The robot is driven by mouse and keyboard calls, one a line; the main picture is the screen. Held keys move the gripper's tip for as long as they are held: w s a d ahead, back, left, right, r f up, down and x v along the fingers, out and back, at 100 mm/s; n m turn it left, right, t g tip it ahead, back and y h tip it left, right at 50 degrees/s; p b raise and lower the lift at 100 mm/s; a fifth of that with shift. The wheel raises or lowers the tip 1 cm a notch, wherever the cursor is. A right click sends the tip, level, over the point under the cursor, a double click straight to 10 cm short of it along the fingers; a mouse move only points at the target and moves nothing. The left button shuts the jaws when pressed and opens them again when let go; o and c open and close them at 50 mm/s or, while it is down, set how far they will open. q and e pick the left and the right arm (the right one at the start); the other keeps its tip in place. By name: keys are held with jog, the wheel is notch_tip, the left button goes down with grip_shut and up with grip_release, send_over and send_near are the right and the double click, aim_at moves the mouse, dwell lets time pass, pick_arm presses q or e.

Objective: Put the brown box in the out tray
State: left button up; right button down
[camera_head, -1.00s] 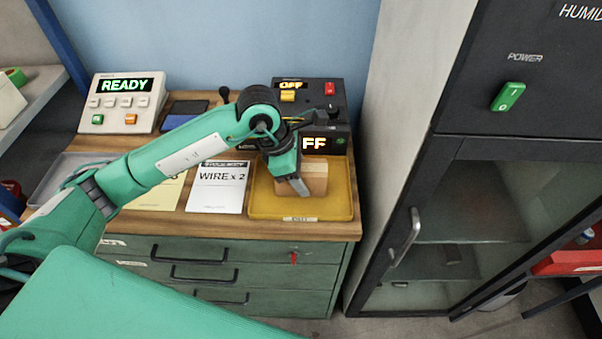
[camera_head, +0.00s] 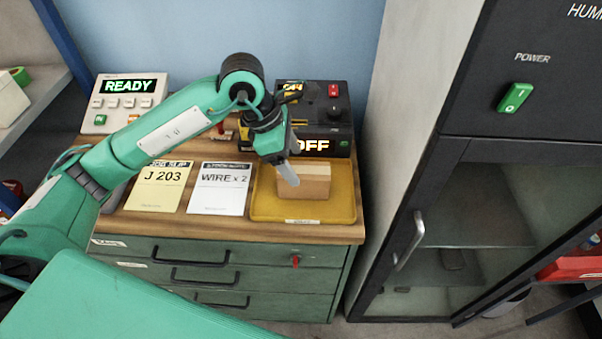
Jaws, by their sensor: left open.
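The brown box (camera_head: 308,183) sits in the yellow out tray (camera_head: 265,206) at the right end of the wooden bench top. It rests near the tray's middle, with free tray floor in front of it. My left gripper (camera_head: 287,176) is open and empty, just above and to the left of the box. It hides part of the box's left side. Whether a fingertip touches the box I cannot tell. My right gripper is not in view.
Two paper slips, J 203 (camera_head: 158,188) and WIRE x 2 (camera_head: 218,190), lie left of the tray. A black device (camera_head: 322,118) stands behind the tray, and a READY panel (camera_head: 125,102) at the back left. A tall cabinet (camera_head: 440,240) stands right of the bench.

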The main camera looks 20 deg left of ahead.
pick_arm(q)
jog(key=v, duration=0.4)
jog(key=shift+a+r, duration=0.1)
jog(key=shift+r, duration=0.1)
jog(key=shift+a+r, duration=0.1)
jog(key=shift+r, duration=0.2)
jog(key=shift+s+r, duration=0.1)
jog(key=shift+r, duration=0.1)
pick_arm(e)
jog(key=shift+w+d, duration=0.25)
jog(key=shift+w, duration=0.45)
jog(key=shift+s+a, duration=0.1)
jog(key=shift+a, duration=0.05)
pick_arm(q)
jog(key=shift+s+f, duration=0.1)
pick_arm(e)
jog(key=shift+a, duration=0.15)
